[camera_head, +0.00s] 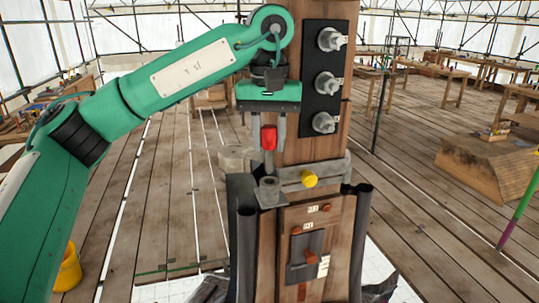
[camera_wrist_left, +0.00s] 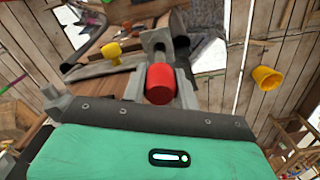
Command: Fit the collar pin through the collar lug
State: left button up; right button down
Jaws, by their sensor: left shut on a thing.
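The collar pin shows as a red cylindrical head (camera_head: 268,138), also in the left wrist view (camera_wrist_left: 161,84). My left gripper (camera_head: 268,143) is shut on it and points down beside the wooden post. The pin's lower part is hard to make out. The collar lug (camera_head: 268,192) is a grey plate with a round socket, sticking out from the left of the collar band. It lies below the pin in the head view, with a visible gap between them. In the left wrist view the lug (camera_wrist_left: 155,38) is just beyond the red head. My right gripper is not in view.
The grey collar band (camera_head: 328,171) with a yellow knob (camera_head: 309,179) crosses the post (camera_head: 300,155). A black panel with several grey fittings (camera_head: 325,83) is on the post, right of my gripper. Dark rolled sheets (camera_head: 246,250) stand below the lug. A yellow bucket (camera_head: 67,271) is at lower left.

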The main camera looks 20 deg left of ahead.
aim_at(270, 174)
pick_arm(q)
jog(key=shift+f, duration=0.8)
notch_tip(270, 174, down, 4)
jog(key=shift+s+f+p, duration=0.1)
jog(key=shift+f+p, duration=0.05)
jog(key=shift+p, duration=1.05)
jog(key=shift+f+b, duration=0.35)
jog(key=shift+f, duration=0.05)
jog(key=o, duration=1)
jog(key=shift+r, duration=0.15)
